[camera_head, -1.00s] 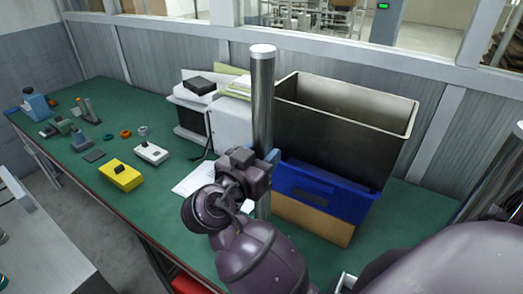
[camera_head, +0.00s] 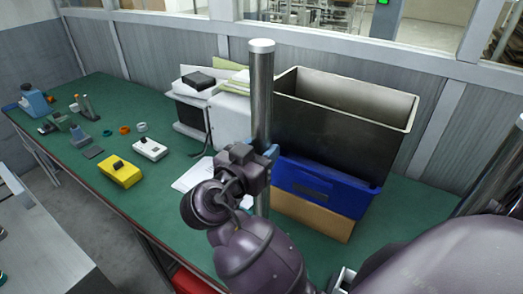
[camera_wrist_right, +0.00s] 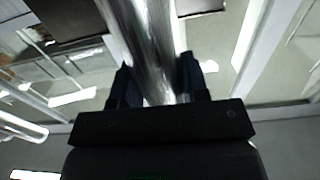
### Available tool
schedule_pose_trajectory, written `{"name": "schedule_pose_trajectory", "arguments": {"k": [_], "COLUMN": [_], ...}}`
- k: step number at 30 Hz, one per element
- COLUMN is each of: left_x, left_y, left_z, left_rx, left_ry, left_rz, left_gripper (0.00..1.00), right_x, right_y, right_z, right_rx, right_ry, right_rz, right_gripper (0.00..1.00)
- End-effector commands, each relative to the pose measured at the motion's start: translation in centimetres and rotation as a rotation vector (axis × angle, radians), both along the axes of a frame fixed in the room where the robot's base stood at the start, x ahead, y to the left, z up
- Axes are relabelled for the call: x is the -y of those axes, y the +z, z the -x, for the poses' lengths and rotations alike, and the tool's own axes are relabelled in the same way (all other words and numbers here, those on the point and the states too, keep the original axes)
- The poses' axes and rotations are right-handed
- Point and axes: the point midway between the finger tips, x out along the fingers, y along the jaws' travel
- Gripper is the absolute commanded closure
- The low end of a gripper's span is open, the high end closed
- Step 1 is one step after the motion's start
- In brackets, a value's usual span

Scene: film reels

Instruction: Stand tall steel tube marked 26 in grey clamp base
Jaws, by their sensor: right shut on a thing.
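A tall shiny steel tube (camera_head: 262,95) with a pale top stands nearly upright in the head view; no number is legible on it. My right gripper (camera_head: 268,153) is shut around it, well below its top. In the right wrist view the tube (camera_wrist_right: 150,50) runs between the two dark fingers (camera_wrist_right: 160,85). My arm hides part of its lower end, so I cannot tell whether it touches the table. Small grey pieces, one a grey-blue block (camera_head: 82,141), lie at the table's left; I cannot tell which is the grey clamp base. My left gripper is not in view.
Close behind the tube stand an open metal bin (camera_head: 345,125), a blue bin (camera_head: 325,190) and a cardboard box (camera_head: 310,215). A yellow block (camera_head: 120,174) and white block (camera_head: 150,149) lie left on the green table (camera_head: 160,205). Another steel tube (camera_head: 490,180) leans at right.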

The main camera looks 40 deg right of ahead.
Motion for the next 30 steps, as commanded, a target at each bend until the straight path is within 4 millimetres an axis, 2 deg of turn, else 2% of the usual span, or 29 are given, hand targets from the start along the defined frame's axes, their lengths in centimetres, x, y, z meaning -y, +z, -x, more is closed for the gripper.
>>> {"name": "schedule_pose_trajectory", "arguments": {"k": [30], "left_x": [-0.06], "left_y": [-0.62], "left_z": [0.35], "left_rx": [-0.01], "left_ry": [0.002], "left_rz": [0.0], "left_gripper": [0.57], "right_x": [0.04], "right_y": [0.13], "right_z": [0.02], "right_rx": [0.003], "right_ry": [0.0], "right_rz": [0.001], "right_gripper": [1.0]}}
